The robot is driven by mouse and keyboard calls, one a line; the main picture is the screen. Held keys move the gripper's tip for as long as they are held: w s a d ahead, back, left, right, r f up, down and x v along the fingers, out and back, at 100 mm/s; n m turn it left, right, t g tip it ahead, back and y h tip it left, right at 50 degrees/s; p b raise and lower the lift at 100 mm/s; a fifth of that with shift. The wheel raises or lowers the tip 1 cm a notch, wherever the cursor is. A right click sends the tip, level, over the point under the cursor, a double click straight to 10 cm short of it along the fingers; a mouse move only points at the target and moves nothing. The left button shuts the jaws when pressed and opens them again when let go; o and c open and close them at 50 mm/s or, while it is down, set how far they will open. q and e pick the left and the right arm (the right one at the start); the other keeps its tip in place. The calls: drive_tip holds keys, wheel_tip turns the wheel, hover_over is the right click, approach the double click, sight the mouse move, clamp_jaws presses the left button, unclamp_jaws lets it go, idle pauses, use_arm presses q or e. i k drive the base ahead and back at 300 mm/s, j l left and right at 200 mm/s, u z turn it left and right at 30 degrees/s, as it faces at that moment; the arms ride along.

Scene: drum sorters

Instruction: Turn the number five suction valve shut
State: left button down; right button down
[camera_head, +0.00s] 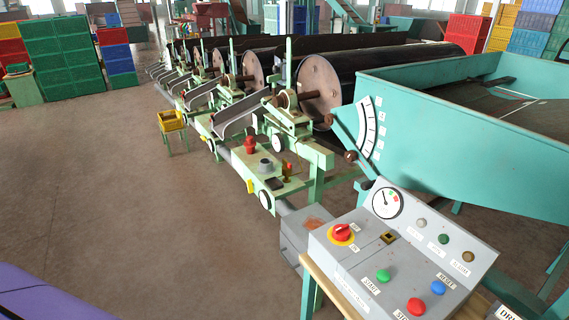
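No valve marked five can be read in the head view. A row of drum sorters on light green frames runs away from me. White round discs sit on the frames, the nearest (266,198) low at the front, another (278,144) higher up; any markings are too small to read. A red knob (250,146) stands on the nearest frame, beside a grey round fitting (265,164) and a small brass-and-red fitting (287,170). I cannot tell which part, if any, is the suction valve. Neither of my grippers is in view.
A grey control panel (375,278) with buttons, a red switch (342,232) and a gauge (386,202) stands front right. A teal trough (440,140) with a lever scale fills the right. A yellow crate (171,121) sits on a stand. Open floor (110,190) lies left.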

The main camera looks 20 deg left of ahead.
sight(250, 185)
drive_tip(key=i+j+u, duration=0.2)
drive_tip(key=j, duration=0.4)
drive_tip(key=i+j+u, duration=0.15)
drive_tip(key=i+j, duration=0.25)
drive_tip(key=i+j+u, duration=0.2)
drive_tip(key=i+j, duration=0.15)
drive_tip(key=j, duration=0.25)
drive_tip(key=i+u, duration=0.15)
drive_tip(key=i, duration=0.4)
